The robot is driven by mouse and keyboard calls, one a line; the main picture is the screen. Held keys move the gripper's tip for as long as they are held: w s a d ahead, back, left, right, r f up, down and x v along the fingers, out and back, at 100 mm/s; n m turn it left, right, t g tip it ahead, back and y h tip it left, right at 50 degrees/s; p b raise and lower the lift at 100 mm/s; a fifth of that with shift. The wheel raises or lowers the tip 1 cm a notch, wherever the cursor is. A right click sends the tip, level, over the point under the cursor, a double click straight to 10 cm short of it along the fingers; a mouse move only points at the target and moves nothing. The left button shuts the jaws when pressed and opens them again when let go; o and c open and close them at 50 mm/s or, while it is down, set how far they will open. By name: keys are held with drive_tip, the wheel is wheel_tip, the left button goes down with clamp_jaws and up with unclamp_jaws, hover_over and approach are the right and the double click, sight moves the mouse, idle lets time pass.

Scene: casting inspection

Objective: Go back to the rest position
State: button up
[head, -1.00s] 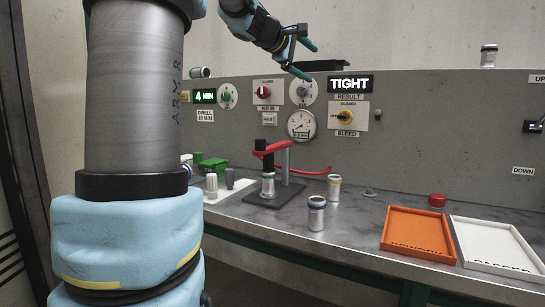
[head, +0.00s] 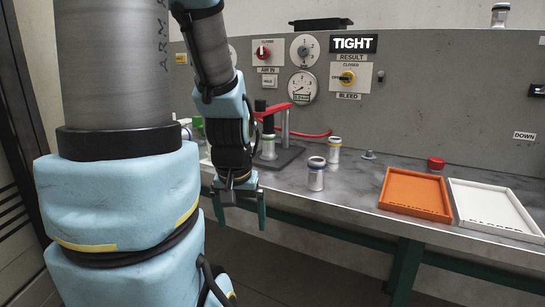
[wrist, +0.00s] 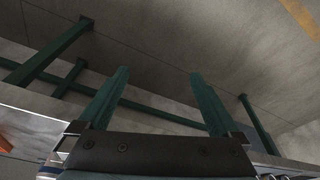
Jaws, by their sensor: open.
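My gripper (head: 241,214) hangs pointing down in front of the bench's front edge, in the left middle of the head view. Its two green fingers are apart with nothing between them. In the wrist view the open fingers (wrist: 160,98) show against the floor and the bench's green legs. My arm comes down from the top of the head view and covers part of the panel and the bench's left side.
The bench (head: 345,183) holds a clamp fixture with a red arm (head: 272,111), two metal castings (head: 316,175), an orange tray (head: 415,194) and a white tray (head: 496,208). A grey panel (head: 440,100) with a "TIGHT" sign (head: 354,44) stands behind. The floor before the bench is clear.

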wheel_tip(320, 180, down, 28)
drive_tip(key=s+f+g+b, duration=0.1)
drive_tip(key=b, duration=2.5)
wheel_tip(320, 180, up, 39)
drive_tip(key=p, duration=3.8)
drive_tip(key=shift+s, duration=0.15)
